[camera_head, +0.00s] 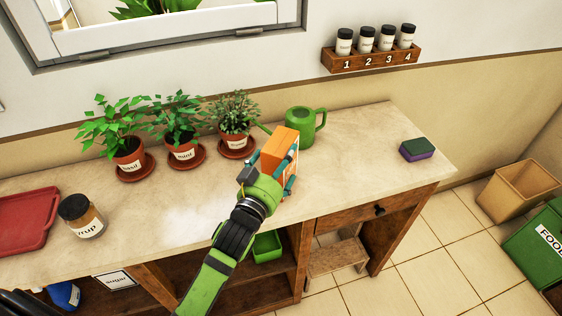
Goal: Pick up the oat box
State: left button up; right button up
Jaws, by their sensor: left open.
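An orange box (281,142), which looks like the oat box, stands on the beige countertop near the middle of the view. My left gripper (290,165) reaches it from the front, with its teal fingers at the box's sides. The jaws are open around the box. The green gripper body hides the lower front of the box, so its label and any finger contact cannot be made out. My right gripper is not in view.
A green watering can (300,126) stands just behind the box. Potted herbs, including a rightmost one (235,118), line the wall to the left. A syrup jar (82,216) and red tray (24,221) are far left. A sponge (417,149) lies right; counter between is clear.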

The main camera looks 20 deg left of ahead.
pick_arm(q)
jog(key=shift+w+d, duration=0.2)
jog(key=shift+w, duration=1.1)
jog(key=shift+s, duration=0.1)
jog(key=c, duration=1.5)
jog(key=shift+r, duration=0.1)
jog(key=shift+r, duration=0.1)
